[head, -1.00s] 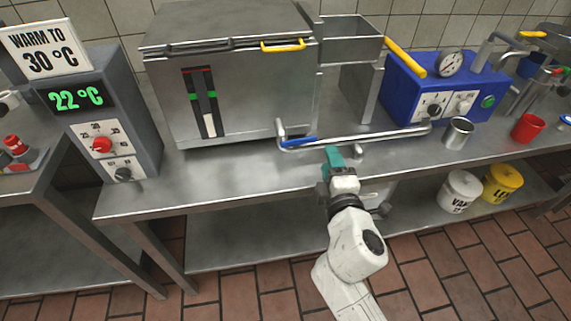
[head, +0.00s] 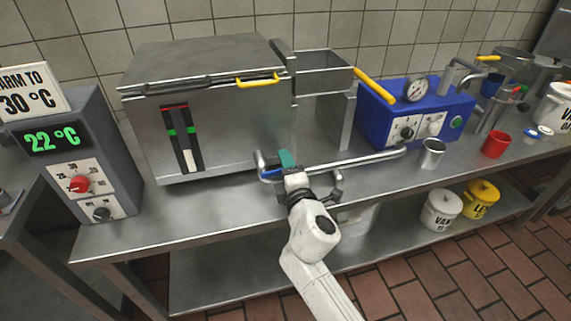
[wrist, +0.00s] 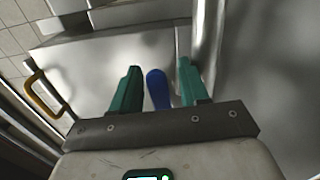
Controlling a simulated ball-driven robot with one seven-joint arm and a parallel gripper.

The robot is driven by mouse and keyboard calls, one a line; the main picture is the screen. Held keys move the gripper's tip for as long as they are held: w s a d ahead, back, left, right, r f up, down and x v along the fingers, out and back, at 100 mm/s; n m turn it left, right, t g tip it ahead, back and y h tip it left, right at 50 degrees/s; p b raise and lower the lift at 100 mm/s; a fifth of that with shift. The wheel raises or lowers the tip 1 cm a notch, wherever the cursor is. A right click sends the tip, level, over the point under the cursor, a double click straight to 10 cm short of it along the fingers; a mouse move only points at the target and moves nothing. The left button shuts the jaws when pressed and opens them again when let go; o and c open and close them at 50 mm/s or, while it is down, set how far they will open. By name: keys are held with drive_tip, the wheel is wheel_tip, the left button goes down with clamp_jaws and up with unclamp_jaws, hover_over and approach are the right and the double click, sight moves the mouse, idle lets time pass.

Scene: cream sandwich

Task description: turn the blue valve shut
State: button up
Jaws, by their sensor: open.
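The blue valve (head: 271,174) is a blue lever at the left end of a steel pipe, in front of the large steel tank. In the wrist view the blue lever (wrist: 158,90) lies between my two green fingers, with a gap showing on both sides. My gripper (head: 288,160) is open at the lever; it also shows in the wrist view (wrist: 160,82). In the head view the gripper hides part of the lever. I cannot tell whether a finger touches it.
The steel tank (head: 230,130) with a yellow handle stands just behind. A steel cup (head: 431,153) and a red cup (head: 496,145) stand further right.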

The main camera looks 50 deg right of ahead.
drive_tip(key=shift+w+d, duration=0.15)
clamp_jaws()
idle(0.4)
